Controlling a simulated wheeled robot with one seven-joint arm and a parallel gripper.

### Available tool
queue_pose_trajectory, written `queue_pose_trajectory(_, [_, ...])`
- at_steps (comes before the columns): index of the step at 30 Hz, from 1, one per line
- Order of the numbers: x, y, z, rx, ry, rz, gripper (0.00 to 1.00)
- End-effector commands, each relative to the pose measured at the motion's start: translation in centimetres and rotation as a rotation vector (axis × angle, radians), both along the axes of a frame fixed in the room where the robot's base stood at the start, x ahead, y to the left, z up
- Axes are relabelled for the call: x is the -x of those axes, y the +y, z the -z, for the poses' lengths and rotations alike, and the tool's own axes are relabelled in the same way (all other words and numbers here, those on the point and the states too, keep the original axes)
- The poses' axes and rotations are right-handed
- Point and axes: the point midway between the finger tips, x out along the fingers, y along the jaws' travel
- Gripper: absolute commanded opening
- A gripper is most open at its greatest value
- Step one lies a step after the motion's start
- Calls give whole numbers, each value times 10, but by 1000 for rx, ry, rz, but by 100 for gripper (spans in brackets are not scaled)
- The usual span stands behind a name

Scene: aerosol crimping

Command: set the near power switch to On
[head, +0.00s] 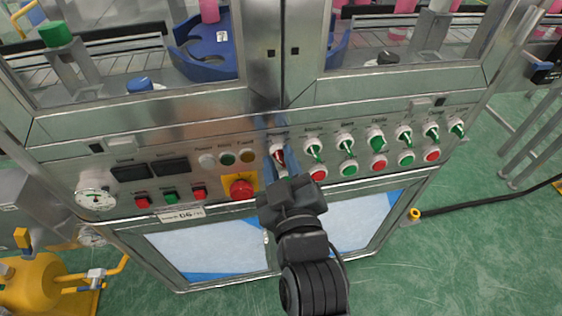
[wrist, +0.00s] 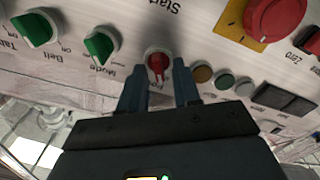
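The power switch is a red rotary knob on a white round base (head: 279,152), left of the row of green knobs on the steel control panel. It also shows in the wrist view (wrist: 157,62), its red grip bar running roughly up and down there. My gripper (head: 279,163) is in front of this knob. In the wrist view its two dark blue fingers (wrist: 159,75) are apart, one on each side of the knob. Nothing is clearly clamped, and I cannot tell whether the fingers touch it. The switch's own position marks are hidden or unreadable.
Several green rotary knobs (head: 347,144) run to the right, with red and green buttons below. A red emergency button on a yellow plate (head: 241,188) sits close at the left. Glass guard doors are above, and open green floor (head: 440,260) lies to the right.

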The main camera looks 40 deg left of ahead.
Motion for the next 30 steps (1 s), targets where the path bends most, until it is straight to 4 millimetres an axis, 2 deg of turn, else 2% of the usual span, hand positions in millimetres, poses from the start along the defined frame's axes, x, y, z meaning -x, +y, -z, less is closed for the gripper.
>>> queue_pose_trajectory(1, [0, 0, 0, 0, 0, 0, 26])
queue_pose_trajectory(9, [0, 0, 0, 0, 0, 0, 1])
queue_pose_trajectory(22, [0, 0, 0, -7, 9, -1, 0])
queue_pose_trajectory(30, [-1, -1, -1, -81, 96, 0, 0])
